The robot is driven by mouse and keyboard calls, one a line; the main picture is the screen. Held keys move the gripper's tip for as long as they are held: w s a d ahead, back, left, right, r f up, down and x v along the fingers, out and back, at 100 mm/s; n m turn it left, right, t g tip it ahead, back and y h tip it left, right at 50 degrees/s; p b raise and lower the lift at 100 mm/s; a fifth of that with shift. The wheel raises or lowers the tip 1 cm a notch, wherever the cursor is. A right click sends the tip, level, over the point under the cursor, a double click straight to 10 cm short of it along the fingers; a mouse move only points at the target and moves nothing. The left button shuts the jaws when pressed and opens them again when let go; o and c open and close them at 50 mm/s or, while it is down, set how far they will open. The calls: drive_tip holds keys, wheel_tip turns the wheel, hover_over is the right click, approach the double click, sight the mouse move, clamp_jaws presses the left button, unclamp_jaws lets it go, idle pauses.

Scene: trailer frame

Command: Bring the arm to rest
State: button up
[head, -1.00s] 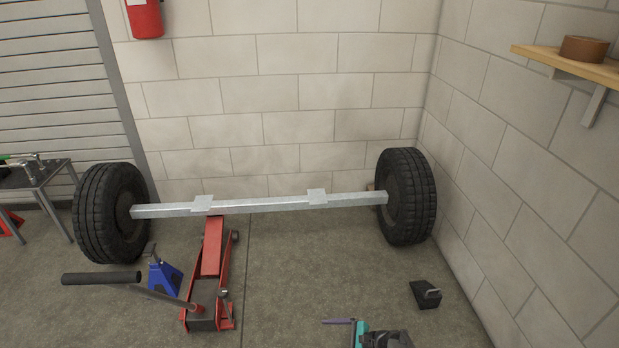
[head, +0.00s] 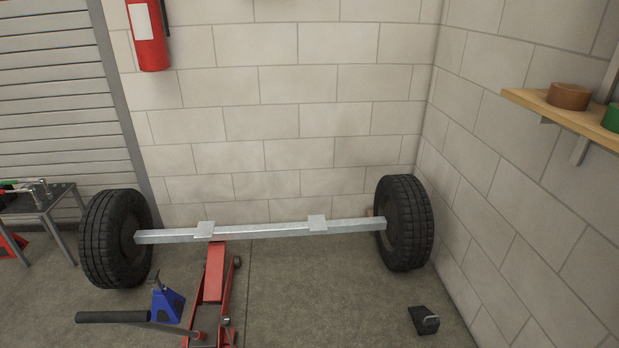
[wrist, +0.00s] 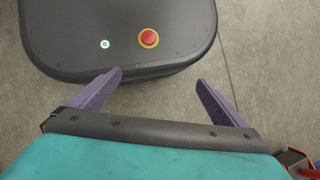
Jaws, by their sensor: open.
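My gripper (wrist: 160,88) shows in the wrist view with its two purple fingers spread wide apart. Nothing is between the fingers. Beyond the fingertips are the dark top of my own base, with a red button and a green-lit button, and bare concrete floor. In the head view my arm and gripper are out of the picture.
An axle beam (head: 265,231) with two tyres (head: 115,238) (head: 404,222) spans the floor. A red floor jack (head: 215,285) stands under it, beside a blue jack stand (head: 167,300). A black chock (head: 424,320) lies right. A shelf (head: 560,112) juts from the right wall. Floor between is clear.

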drive_tip(key=d+n, duration=0.1)
drive_tip(key=s+d+n+h, duration=0.1)
drive_tip(key=d, duration=0.1)
drive_tip(key=d+n+h, duration=0.1)
drive_tip(key=shift+s+d+r, duration=0.2)
drive_tip(key=shift+d+r, duration=0.05)
drive_tip(key=shift+r, duration=0.15)
idle(0.9)
